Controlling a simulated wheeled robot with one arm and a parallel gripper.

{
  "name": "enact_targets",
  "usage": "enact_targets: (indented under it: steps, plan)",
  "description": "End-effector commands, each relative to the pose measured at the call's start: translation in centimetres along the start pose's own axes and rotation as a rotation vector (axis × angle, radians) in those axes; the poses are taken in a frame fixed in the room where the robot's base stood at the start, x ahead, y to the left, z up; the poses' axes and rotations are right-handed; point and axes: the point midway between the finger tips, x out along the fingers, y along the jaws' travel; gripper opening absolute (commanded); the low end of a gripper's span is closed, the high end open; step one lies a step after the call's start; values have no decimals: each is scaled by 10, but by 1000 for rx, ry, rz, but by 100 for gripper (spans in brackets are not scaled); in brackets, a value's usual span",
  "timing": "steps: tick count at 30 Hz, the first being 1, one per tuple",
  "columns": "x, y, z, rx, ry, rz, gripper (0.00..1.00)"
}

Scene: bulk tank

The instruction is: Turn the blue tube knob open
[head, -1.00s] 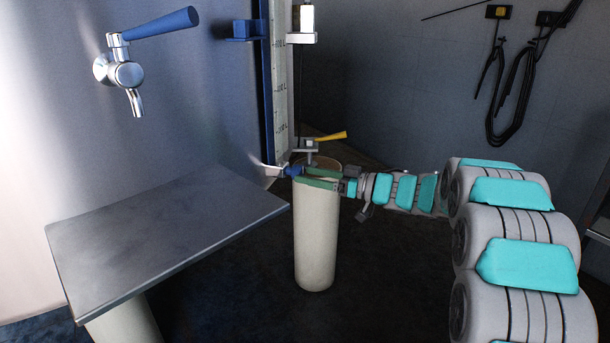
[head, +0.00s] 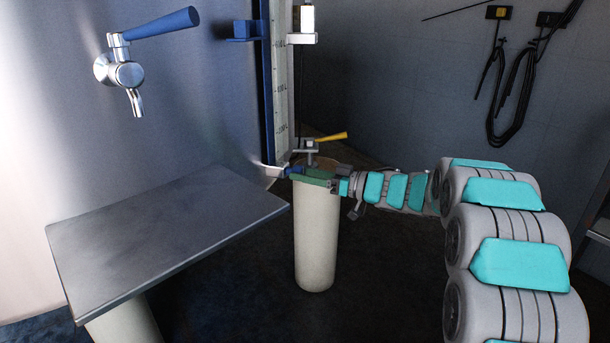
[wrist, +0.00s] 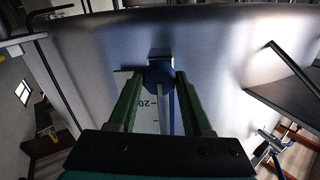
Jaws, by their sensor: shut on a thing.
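The blue tube knob (head: 293,171) sits at the foot of the tall scale tube, beside the tank's pale outlet fitting (head: 273,171). In the wrist view the knob (wrist: 159,77) is a round blue shape at the far end of my fingers. My gripper (head: 300,174) reaches it from the right, with its green fingers shut on the knob. In the wrist view the gripper (wrist: 157,84) has one finger on each side of the knob. In the head view the fingers hide part of the knob.
The scale tube (head: 281,85) rises behind the knob, with a yellow-handled valve (head: 325,138) close above my gripper. A white post (head: 316,235) stands below. A metal table (head: 165,235) and a tap with a blue lever (head: 160,24) are at left. Cables hang on the right wall.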

Motion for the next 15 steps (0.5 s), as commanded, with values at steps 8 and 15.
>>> enact_targets:
  steps: [8, 15]
  plan:
    - [0, 0, 0, 0, 0, 0, 0]
    - [0, 0, 1, -16, 0, 1, 0]
